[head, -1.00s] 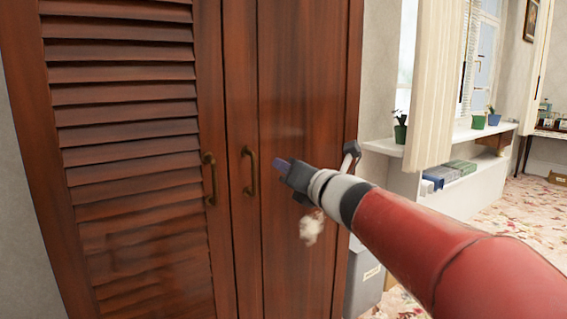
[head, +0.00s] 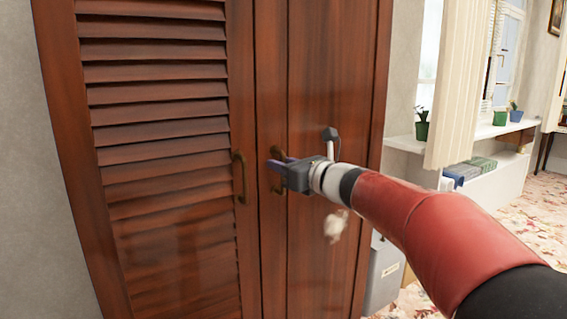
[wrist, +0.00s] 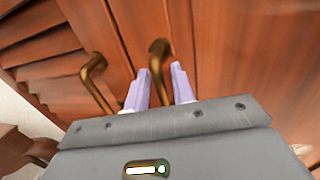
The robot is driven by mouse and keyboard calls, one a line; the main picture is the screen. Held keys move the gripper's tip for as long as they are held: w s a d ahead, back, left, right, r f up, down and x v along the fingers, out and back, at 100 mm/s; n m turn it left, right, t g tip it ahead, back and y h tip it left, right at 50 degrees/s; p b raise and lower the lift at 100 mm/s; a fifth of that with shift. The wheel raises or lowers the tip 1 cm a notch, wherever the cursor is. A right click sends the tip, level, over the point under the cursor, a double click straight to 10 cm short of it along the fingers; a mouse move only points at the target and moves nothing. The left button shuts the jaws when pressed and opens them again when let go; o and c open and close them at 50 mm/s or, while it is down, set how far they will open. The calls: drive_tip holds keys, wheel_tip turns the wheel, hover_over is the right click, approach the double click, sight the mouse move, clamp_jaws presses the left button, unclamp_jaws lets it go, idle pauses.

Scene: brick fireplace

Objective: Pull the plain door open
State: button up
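The plain door (head: 325,70) is the smooth reddish-brown right-hand door of a wooden wardrobe and looks shut. Its curved brass handle (head: 275,152) is partly covered by my gripper (head: 277,164) in the head view. In the wrist view the handle (wrist: 157,60) runs between the two pale purple fingers of my gripper (wrist: 160,74). The fingers are apart, with visible gaps beside the handle. The lower part of the handle is hidden behind the gripper body.
The louvred door (head: 155,110) is on the left, with its own brass handle (head: 240,177) close beside. A grey box (head: 384,272) stands right of the wardrobe. A white window shelf (head: 470,140) holds plant pots. Patterned carpet (head: 500,205) lies open at right.

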clamp_jaws()
drive_tip(key=shift+s+d, duration=0.1)
